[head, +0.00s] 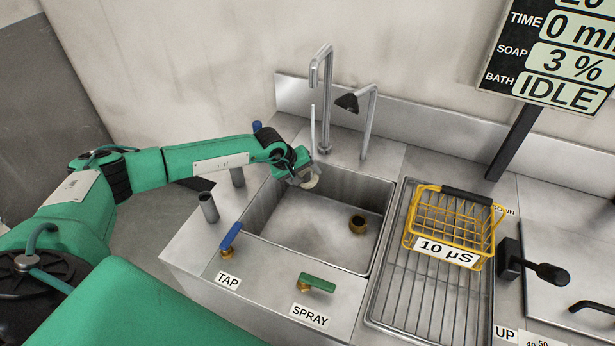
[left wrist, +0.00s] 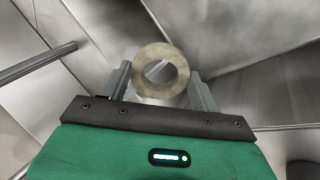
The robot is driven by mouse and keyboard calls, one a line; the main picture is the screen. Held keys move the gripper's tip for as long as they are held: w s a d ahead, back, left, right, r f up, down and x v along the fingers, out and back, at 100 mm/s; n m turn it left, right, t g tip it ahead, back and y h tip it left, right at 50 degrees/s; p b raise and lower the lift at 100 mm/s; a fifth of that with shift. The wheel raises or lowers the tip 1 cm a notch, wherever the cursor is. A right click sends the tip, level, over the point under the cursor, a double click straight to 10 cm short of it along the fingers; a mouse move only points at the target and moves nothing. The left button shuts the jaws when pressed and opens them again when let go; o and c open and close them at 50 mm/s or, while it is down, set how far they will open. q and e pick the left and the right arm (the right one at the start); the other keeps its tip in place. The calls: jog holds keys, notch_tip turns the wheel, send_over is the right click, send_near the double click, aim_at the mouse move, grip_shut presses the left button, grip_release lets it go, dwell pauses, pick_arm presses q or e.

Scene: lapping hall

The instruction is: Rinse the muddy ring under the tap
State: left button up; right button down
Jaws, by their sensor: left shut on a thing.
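My left gripper (head: 304,179) is over the back left part of the steel sink (head: 262,212), shut on the ring (head: 312,182). In the left wrist view the ring (left wrist: 143,75) sits between the two fingers, dull tan-grey with an open hole. The tall tap (head: 326,80) stands behind the sink. A thin pale stream (head: 313,130) comes down from its spout toward the ring and gripper; the exact contact point is unclear. The blue TAP lever (head: 231,235) and green SPRAY lever (head: 318,283) are on the front ledge. My right gripper is out of view.
A black-headed spray spout (head: 350,101) stands right of the tap. A yellow wire basket (head: 455,225) sits on the rack at right. A sign (head: 557,60) reads bath IDLE.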

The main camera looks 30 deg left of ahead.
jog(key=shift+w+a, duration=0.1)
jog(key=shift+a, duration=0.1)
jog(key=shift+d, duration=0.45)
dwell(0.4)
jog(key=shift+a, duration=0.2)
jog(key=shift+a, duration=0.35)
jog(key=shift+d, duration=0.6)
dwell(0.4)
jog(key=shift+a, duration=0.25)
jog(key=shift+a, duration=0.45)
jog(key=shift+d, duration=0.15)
